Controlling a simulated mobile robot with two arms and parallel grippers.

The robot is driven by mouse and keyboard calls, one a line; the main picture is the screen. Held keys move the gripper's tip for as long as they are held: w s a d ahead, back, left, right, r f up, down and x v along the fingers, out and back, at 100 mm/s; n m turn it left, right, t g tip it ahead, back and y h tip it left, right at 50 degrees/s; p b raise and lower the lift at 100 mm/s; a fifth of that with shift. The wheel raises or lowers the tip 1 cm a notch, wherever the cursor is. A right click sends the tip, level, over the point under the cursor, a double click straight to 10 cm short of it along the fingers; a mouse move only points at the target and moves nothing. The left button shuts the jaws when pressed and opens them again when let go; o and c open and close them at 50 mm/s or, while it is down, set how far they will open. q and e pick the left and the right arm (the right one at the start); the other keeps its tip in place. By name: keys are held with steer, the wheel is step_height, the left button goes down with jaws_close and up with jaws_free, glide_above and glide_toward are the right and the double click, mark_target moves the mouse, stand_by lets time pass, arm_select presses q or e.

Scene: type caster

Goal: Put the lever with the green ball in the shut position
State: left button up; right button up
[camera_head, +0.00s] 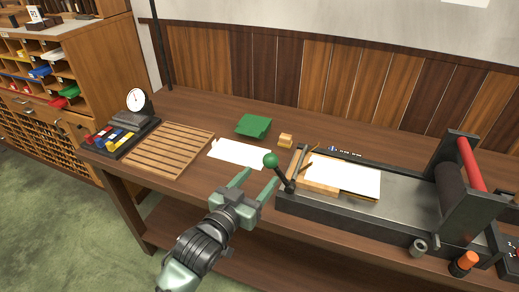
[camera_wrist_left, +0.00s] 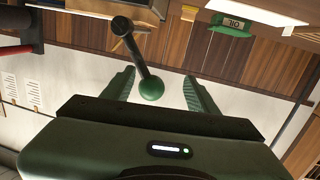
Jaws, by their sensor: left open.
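The lever's green ball (camera_head: 270,160) tops a dark arm (camera_head: 281,174) that leans up and left from its pivot at the near left corner of the press bed (camera_head: 345,218). My left gripper (camera_head: 262,174) is open and empty, its two fingers reaching toward the ball from the front left. In the left wrist view the ball (camera_wrist_left: 151,89) appears in the gap between the open fingers (camera_wrist_left: 159,74), with no clear contact. The lever arm runs from it to the pivot (camera_wrist_left: 122,25). Whether the ball is truly at fingertip depth, I cannot tell. My right gripper is not in view.
On the press bed lie a wooden block and white paper (camera_head: 345,178); a red-handled roller (camera_head: 469,164) stands at right. A cabinet (camera_head: 85,62) stands left.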

mark_target(267, 165)
arm_select(q)
steer(key=shift+w+d+r, duration=0.1)
steer(key=shift+d+r, duration=0.1)
steer(key=shift+r, duration=0.4)
steer(key=shift+w+d+r, duration=0.1)
steer(key=shift+d+r, duration=0.1)
steer(key=shift+r, duration=0.35)
steer(key=shift+w+d+r+t+h, duration=0.15)
steer(key=shift+w+r+t+h, duration=0.05)
steer(key=shift+r+t+h, duration=0.1)
steer(key=p+x, duration=0.1)
steer(key=x, duration=0.6)
steer(key=shift+w+f, duration=0.1)
steer(key=shift+f, duration=0.05)
jaws_close()
